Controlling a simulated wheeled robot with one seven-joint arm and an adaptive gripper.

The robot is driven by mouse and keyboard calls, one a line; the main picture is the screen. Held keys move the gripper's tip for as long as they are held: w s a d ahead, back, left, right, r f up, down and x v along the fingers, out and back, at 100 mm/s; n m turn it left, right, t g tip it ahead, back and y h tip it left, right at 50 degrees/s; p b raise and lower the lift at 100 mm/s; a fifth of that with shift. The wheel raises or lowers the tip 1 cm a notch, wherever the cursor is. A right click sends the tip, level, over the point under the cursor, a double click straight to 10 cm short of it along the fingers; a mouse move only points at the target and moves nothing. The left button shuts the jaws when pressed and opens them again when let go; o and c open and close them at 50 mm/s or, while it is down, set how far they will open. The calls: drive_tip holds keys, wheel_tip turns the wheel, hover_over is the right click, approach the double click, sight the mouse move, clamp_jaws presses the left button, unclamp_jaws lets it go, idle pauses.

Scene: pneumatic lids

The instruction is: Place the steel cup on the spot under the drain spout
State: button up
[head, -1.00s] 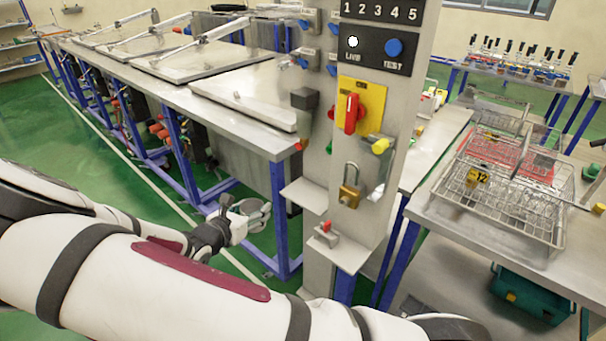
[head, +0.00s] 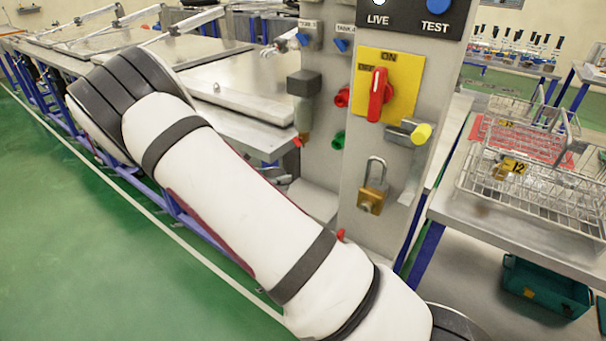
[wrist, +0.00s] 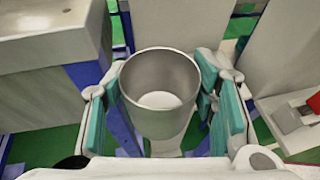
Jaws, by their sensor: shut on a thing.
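The steel cup (wrist: 160,108) is upright in the wrist view, seen from above into its open mouth. Its inside looks empty, with a pale round bottom. My gripper (wrist: 160,85) is shut on it, with a teal-padded finger against each side. In the head view my arm hides the gripper and cup. On the grey panel, a dark block with a brownish bowl and red tip (head: 304,118) looks like the drain unit; I cannot be sure which part is the spout. Below it a pale ledge (head: 314,203) shows partly; my arm hides the area lower down.
The panel carries a red switch on a yellow plate (head: 377,88), a padlock (head: 373,190) and a yellow-tipped lever (head: 415,132). Lidded steel tanks (head: 225,85) run to the left. A table with wire baskets (head: 535,190) stands right. The green floor (head: 60,230) is open at left.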

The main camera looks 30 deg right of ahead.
drive_tip(key=d, duration=0.3)
drive_tip(key=w+d, duration=0.1)
drive_tip(key=d, duration=0.6)
drive_tip(key=shift+w+d+p, duration=0.2)
drive_tip(key=shift+w+p, duration=0.05)
drive_tip(key=shift+p, duration=0.15)
drive_tip(key=shift+d+f, duration=0.2)
drive_tip(key=shift+f, duration=1.55)
drive_tip(key=shift+f, duration=0.2)
drive_tip(key=o, duration=1.3)
drive_tip(key=shift+c, duration=0.2)
drive_tip(key=shift+r, duration=0.1)
